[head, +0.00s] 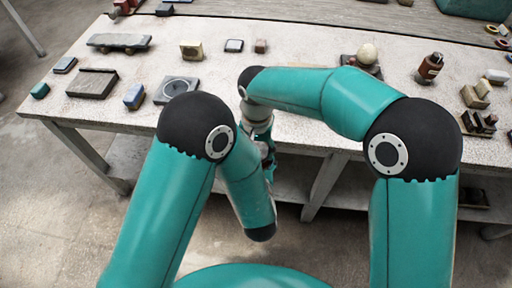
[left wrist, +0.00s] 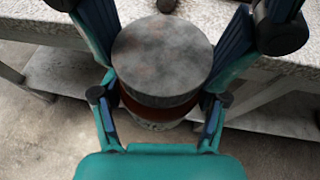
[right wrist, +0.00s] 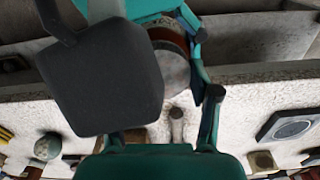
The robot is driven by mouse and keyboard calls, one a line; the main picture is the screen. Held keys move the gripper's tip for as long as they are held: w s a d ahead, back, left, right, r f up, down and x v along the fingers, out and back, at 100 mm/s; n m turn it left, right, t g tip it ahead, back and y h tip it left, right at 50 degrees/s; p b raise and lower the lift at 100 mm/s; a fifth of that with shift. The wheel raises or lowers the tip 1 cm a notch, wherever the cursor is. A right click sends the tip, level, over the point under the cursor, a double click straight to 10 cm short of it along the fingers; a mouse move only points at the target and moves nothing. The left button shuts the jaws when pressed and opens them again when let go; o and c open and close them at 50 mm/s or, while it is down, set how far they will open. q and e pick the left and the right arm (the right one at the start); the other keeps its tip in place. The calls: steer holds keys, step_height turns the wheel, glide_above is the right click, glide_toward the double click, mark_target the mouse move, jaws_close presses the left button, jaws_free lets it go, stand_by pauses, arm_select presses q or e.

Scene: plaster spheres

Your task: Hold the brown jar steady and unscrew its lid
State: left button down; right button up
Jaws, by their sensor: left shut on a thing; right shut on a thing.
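The brown jar shows in the left wrist view as a brown band (left wrist: 158,111) beneath a dark grey round face (left wrist: 162,55). In the right wrist view its brown side (right wrist: 165,36) and a speckled grey round face (right wrist: 174,70) show. I cannot tell for certain which grey part is the lid. My left gripper (left wrist: 165,75) is shut on the jar, its fingers on either side. My right gripper (right wrist: 172,60) is also shut on it from the opposite end; a dark rounded block of mine hides much of that view. In the head view my arms mostly hide the jar.
The jar is held off the front edge of a pale table (head: 315,125). A square plate with a round disc (head: 178,89), a dark block (head: 92,83) and a brown bottle (head: 430,67) stand on it. A pale ball (head: 367,53) sits at the right. A lower shelf lies underneath.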

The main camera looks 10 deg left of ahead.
steer(key=n, duration=0.4)
steer(key=shift+n, duration=0.3)
steer(key=n, duration=0.6)
steer(key=shift+w, duration=0.1)
steer(key=n, duration=0.4)
steer(key=shift+d+n, duration=0.1)
steer(key=shift+n, duration=0.2)
steer(key=n, duration=0.8)
steer(key=shift+w+r, duration=0.1)
steer(key=n, duration=0.4)
steer(key=shift+n, duration=0.4)
steer(key=n, duration=0.4)
steer(key=shift+w, duration=0.1)
steer(key=n, duration=0.6)
